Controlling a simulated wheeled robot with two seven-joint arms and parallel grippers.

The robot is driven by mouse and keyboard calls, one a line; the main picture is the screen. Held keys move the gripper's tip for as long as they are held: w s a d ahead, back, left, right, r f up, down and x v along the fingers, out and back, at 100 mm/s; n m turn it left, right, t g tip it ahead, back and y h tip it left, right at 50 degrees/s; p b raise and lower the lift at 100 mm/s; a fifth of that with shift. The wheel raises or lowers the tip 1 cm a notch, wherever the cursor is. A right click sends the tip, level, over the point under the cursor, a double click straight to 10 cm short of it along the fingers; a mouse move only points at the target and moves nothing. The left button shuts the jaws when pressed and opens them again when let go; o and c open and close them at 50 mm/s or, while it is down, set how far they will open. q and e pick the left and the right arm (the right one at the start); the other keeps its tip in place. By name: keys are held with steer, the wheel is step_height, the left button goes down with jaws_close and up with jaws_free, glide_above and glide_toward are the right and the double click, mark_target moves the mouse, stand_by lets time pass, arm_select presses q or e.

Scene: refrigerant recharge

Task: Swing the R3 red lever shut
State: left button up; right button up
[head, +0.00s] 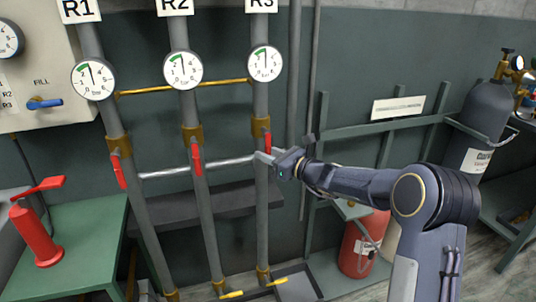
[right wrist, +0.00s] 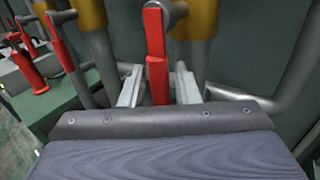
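The R3 red lever (head: 268,143) is on the brass valve (head: 260,127) of the rightmost pipe, under the R3 sign (head: 263,5). It hangs down along the pipe. My right gripper (head: 267,157) is at the lever's lower part. In the right wrist view the lever (right wrist: 157,60) stands between the two pale fingers of my right gripper (right wrist: 158,78). The fingers are apart, with a gap visible on both sides of the lever. Whether either finger touches it cannot be told. My left gripper is not in view.
The R2 red lever (head: 196,158) and R1 red lever (head: 118,170) hang on the pipes to the left. A silver horizontal pipe (head: 190,169) runs behind the gripper. A red hand pump (head: 37,235) stands on a green bench. Red cylinder (head: 362,245) stands lower right.

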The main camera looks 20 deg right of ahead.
jaws_close()
steer(key=shift+d, duration=0.15)
steer(key=d+r+n+g+h+p, duration=0.3)
steer(key=n+h+p, duration=0.7)
steer(key=p, duration=0.8)
steer(key=shift+d+r+n, duration=0.6)
steer(key=shift+d+r, duration=0.7)
steer(key=shift+r, duration=0.15)
steer(key=shift+o, duration=1.1)
jaws_free()
